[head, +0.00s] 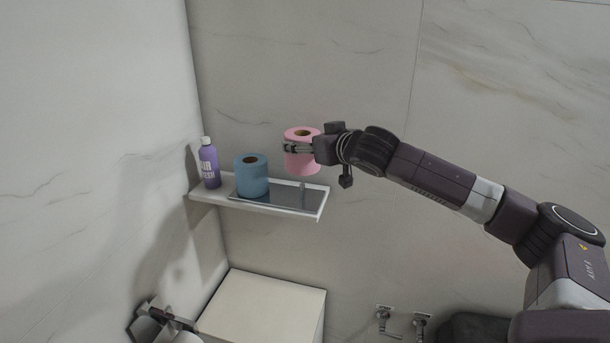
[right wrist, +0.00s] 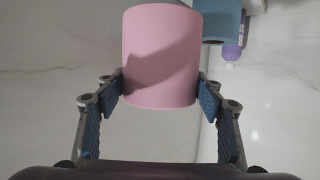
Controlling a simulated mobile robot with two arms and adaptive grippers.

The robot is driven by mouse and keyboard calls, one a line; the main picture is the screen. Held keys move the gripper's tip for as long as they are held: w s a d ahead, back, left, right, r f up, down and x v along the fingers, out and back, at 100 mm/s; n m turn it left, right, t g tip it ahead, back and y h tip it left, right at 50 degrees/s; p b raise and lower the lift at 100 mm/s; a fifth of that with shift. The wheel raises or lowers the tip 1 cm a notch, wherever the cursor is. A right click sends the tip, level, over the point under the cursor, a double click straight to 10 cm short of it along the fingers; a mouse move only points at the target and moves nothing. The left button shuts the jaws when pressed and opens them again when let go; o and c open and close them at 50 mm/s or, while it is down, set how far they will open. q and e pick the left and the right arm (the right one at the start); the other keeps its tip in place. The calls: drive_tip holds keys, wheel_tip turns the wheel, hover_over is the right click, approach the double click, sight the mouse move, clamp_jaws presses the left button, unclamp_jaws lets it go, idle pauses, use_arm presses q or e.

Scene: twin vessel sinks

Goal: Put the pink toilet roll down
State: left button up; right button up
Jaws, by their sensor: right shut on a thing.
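The pink toilet roll (head: 302,160) is upright near the right end of the wall shelf (head: 311,208). My right gripper (head: 298,148) is shut on it from the right side. In the right wrist view the pink roll (right wrist: 160,55) sits between the two blue-padded fingers of my right gripper (right wrist: 160,92). In the head view the roll appears a little above the dark tray (head: 277,196) on the shelf, with its reflection below. I cannot tell the exact gap.
A blue toilet roll (head: 252,176) stands on the tray left of the pink one. A white box-like surface (head: 265,305) is below. Walls close in behind and at the left.

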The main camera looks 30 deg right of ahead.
wheel_tip(320, 180, down, 10)
drive_tip(key=shift+w+r, duration=0.1)
drive_tip(key=shift+r, duration=0.15)
drive_tip(key=shift+f, duration=0.1)
drive_tip(key=o, duration=1.2)
